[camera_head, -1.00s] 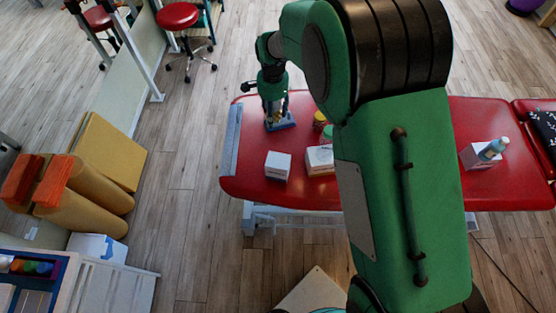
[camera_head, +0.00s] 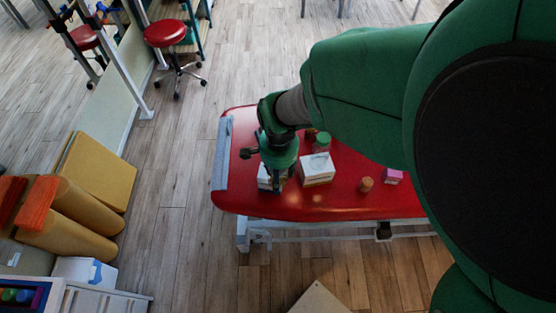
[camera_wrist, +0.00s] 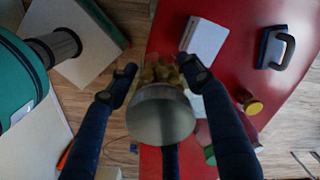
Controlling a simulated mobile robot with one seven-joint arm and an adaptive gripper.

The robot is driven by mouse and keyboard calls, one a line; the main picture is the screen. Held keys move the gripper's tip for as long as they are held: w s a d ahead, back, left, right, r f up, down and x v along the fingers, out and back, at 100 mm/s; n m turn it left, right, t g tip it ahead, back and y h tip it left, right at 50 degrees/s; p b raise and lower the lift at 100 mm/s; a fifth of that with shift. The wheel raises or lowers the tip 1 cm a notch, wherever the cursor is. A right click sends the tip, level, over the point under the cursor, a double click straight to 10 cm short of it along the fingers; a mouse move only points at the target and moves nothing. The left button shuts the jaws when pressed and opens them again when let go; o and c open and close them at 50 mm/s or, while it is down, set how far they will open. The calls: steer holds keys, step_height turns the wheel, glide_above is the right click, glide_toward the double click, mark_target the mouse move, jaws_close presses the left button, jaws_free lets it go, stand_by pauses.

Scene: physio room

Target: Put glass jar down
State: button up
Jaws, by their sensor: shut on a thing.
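The glass jar (camera_wrist: 162,115) shows in the wrist view between my gripper's fingers, with a round grey lid facing the camera and tan contents beyond it. My gripper (camera_wrist: 160,73) is shut on it. In the head view my gripper (camera_head: 274,182) is over the front left part of the red treatment table (camera_head: 240,206), and I cannot make out the jar there. In the wrist view the jar overlaps the table's edge, with floor on its left. Its height above the table is unclear.
A white box (camera_head: 264,180) is partly hidden by my gripper. A blue handled object (camera_wrist: 272,48) lies on the table.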

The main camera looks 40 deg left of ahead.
steer(key=s+d+f, duration=0.3)
steer(key=d+f, duration=0.2)
steer(key=shift+f+b, duration=0.3)
steer(key=shift+b, duration=0.1)
stand_by(0.6)
steer(key=w+a+b, duration=0.1)
steer(key=w+a, duration=0.1)
steer(key=a, duration=0.2)
steer(key=w+a+f, duration=0.1)
steer(key=w+a, duration=0.2)
steer(key=a, duration=0.2)
steer(key=w+a+b, duration=0.1)
steer(key=w+a, duration=0.2)
steer(key=a, duration=0.1)
steer(key=shift+a+f+b, duration=0.25)
steer(key=shift+a+b, duration=0.05)
steer(key=shift+a, duration=0.1)
steer(key=shift+f, duration=0.1)
steer(key=shift+f+b, duration=0.55)
steer(key=shift+f, duration=1.1)
steer(key=shift+f, duration=0.15)
